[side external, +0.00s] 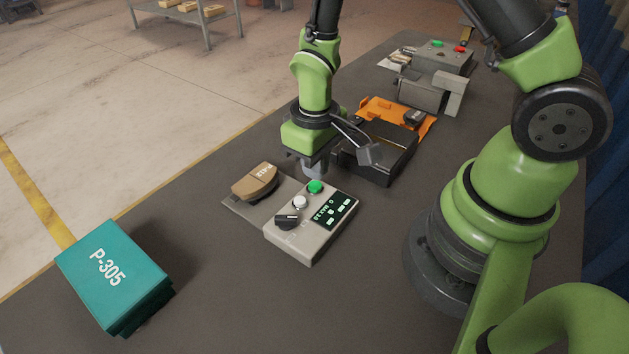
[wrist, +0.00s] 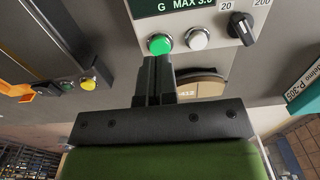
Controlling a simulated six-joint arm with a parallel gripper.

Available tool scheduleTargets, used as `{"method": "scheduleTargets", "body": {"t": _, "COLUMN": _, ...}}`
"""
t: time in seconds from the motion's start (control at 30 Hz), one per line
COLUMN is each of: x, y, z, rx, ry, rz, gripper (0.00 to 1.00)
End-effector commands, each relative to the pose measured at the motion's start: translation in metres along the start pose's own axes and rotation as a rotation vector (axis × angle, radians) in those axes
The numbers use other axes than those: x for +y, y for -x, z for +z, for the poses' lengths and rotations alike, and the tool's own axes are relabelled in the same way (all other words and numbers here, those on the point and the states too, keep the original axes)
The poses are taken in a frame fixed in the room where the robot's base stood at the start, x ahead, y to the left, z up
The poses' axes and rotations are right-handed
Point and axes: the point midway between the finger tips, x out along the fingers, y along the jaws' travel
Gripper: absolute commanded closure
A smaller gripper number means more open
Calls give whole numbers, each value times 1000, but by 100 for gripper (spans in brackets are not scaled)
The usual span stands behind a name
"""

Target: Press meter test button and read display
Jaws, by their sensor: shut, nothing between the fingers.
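The meter (side external: 292,244) is a light grey box lying on the table, with a green button (side external: 315,187), a white button (side external: 300,202), a black knob (side external: 287,221) and a dark display (side external: 333,211) with pale characters. My gripper (side external: 314,174) is shut and empty, pointing down at the green button's edge. In the wrist view the shut fingertips (wrist: 158,60) sit just below the green button (wrist: 160,44); I cannot tell whether they touch it. The display (wrist: 182,6) is cut off there; "G MAX 3.0" is partly legible. The knob (wrist: 241,28) has "20" and "200" beside it.
A brown brake shoe (side external: 255,182) lies on a grey plate beside the meter. A teal box marked P-305 (side external: 113,276) stands at the front left. A black tray (side external: 378,160), an orange holder (side external: 385,106) and a grey fixture (side external: 424,90) stand behind. The front table is clear.

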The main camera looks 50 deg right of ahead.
Motion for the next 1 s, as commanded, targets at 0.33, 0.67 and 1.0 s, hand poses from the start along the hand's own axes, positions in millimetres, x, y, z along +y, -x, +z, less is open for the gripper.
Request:
{"method": "scheduleTargets", "body": {"t": 0.33, "x": 0, "y": -5, "z": 0, "rx": 0, "ry": 0, "rz": 0, "gripper": 100}}
{"method": "scheduleTargets", "body": {"t": 0.67, "x": 0, "y": -12, "z": 0, "rx": 0, "ry": 0, "rz": 0, "gripper": 100}}
{"method": "scheduleTargets", "body": {"t": 1.0, "x": 0, "y": -18, "z": 0, "rx": -1, "ry": 0, "rz": 0, "gripper": 100}}
